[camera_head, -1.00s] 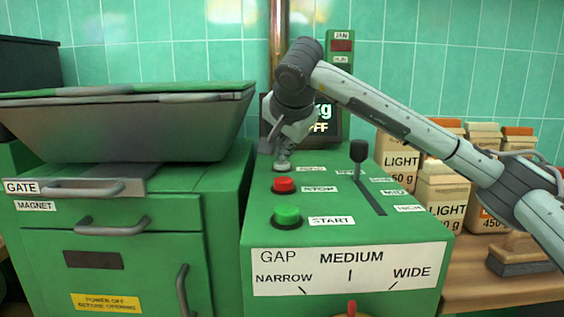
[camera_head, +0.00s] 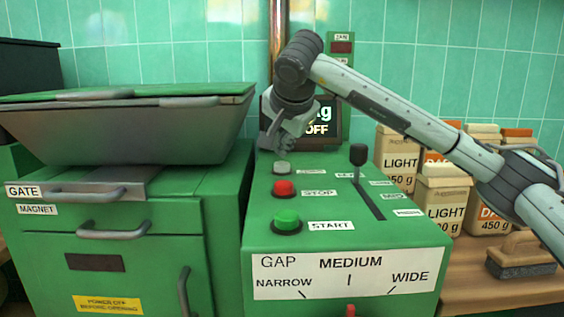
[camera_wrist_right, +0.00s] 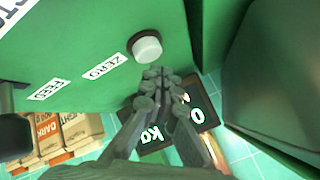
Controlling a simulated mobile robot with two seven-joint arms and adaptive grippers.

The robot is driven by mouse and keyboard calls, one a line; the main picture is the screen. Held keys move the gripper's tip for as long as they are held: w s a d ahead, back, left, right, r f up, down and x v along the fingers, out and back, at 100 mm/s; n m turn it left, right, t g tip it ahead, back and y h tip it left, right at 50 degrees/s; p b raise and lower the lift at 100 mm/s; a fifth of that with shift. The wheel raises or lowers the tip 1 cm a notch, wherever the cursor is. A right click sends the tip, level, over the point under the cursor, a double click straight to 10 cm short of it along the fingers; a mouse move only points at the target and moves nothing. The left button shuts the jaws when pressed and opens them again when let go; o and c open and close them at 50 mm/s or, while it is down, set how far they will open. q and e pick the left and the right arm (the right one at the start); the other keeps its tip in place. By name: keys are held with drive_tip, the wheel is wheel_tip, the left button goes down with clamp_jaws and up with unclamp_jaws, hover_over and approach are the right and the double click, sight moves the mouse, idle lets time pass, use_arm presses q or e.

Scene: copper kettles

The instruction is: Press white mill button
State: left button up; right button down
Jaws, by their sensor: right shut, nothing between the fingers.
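The white mill button (camera_head: 282,168), a pale round cap in a dark ring, sits on the green mill panel (camera_head: 330,222) behind the red button (camera_head: 284,188). In the wrist view the white button (camera_wrist_right: 147,47) is beside the ZERO label (camera_wrist_right: 105,68). My right gripper (camera_head: 272,148) is shut and empty, just above and behind the white button in the head view. In the wrist view its fingertips (camera_wrist_right: 160,75) are close to the button's edge and look apart from it. My left gripper is not in view.
A green START button (camera_head: 287,220) and a black-knobbed lever (camera_head: 359,156) share the panel. A display (camera_head: 325,120) reading OFF stands behind, partly hidden by my right arm. Paper bags (camera_head: 440,195) and a brush (camera_head: 520,258) are at right. A grey hopper (camera_head: 125,125) is at left.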

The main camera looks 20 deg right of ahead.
sight(283, 165)
drive_tip(key=shift+r, duration=0.1)
wheel_tip(283, 165, up, 5)
drive_tip(key=p, duration=0.3)
drive_tip(key=shift+p, duration=0.3)
idle(0.6)
